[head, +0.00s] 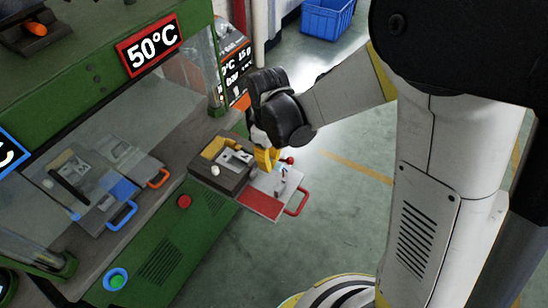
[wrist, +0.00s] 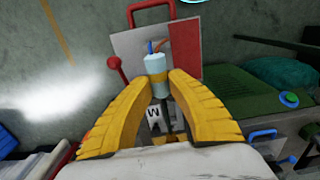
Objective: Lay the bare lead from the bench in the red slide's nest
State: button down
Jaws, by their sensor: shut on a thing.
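The red slide (head: 262,204) is pulled out at the front of the green machine, a pale and red plate with a red handle. It also shows in the wrist view (wrist: 126,42), with its handle at the top. My gripper (head: 268,168) is over the slide's inner part. In the wrist view my gripper (wrist: 160,78) has its yellow fingers shut on the lead (wrist: 155,64), a pale cylinder with a yellow band and blue and brown wire ends. The lead points toward the slide's handle. The nest is hidden or too small to make out; I cannot tell whether the lead touches it.
A blue-handled slide (head: 118,190) and an orange handle (head: 159,179) are to the left. A red button (head: 184,201) is on the machine front. Open floor lies to the right.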

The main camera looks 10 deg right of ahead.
jog(key=shift+f, duration=0.15)
jog(key=b, duration=0.8)
send_over(270, 187)
jog(key=shift+d+f, duration=0.1)
jog(key=shift+f, duration=3.95)
jog(key=shift+p, duration=0.3)
jog(key=c, duration=1.3)
grip_release()
notch_tip(270, 187, up, 12)
jog(key=shift+r, duration=0.1)
